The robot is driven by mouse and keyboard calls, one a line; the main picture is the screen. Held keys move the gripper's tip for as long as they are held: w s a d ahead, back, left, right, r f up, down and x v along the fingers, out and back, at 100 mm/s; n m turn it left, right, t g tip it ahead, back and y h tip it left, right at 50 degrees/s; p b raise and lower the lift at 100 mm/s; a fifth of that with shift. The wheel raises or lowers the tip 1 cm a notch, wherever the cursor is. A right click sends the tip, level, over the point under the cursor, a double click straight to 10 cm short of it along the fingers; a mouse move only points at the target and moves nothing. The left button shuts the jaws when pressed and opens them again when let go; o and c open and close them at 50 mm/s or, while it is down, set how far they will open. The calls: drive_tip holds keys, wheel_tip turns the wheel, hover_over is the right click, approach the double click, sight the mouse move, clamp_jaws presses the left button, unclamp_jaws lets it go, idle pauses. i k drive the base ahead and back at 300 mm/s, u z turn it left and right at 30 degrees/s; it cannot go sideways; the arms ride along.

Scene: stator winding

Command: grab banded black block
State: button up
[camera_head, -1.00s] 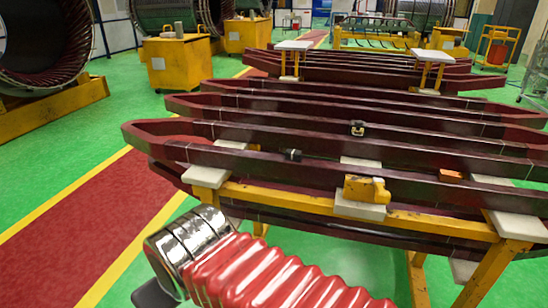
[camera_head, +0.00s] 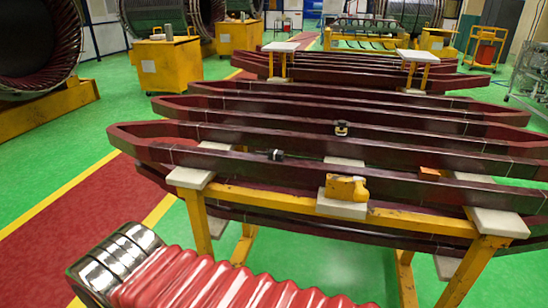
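A small black block with a pale band (camera_head: 277,155) sits on one of the long dark red bars, left of the rack's middle. A second small dark block with a cream face (camera_head: 341,128) sits on a bar farther back, to its right. I cannot tell for sure which is the banded one. My arm's red ribbed sleeve and shiny metal rings show at the bottom left, well in front of both blocks. My gripper is not in view, and nothing visible touches either block.
Long dark red bars lie across a yellow rack (camera_head: 300,203) with pale pads. A yellow block (camera_head: 346,188) stands on the front pad, and an orange piece (camera_head: 430,173) lies to its right. Green floor is open at left, crossed by a red path (camera_head: 60,225) with yellow edges.

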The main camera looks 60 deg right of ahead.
sight(273, 155)
drive_tip(key=i, duration=1.9)
drive_tip(key=z, duration=2.65)
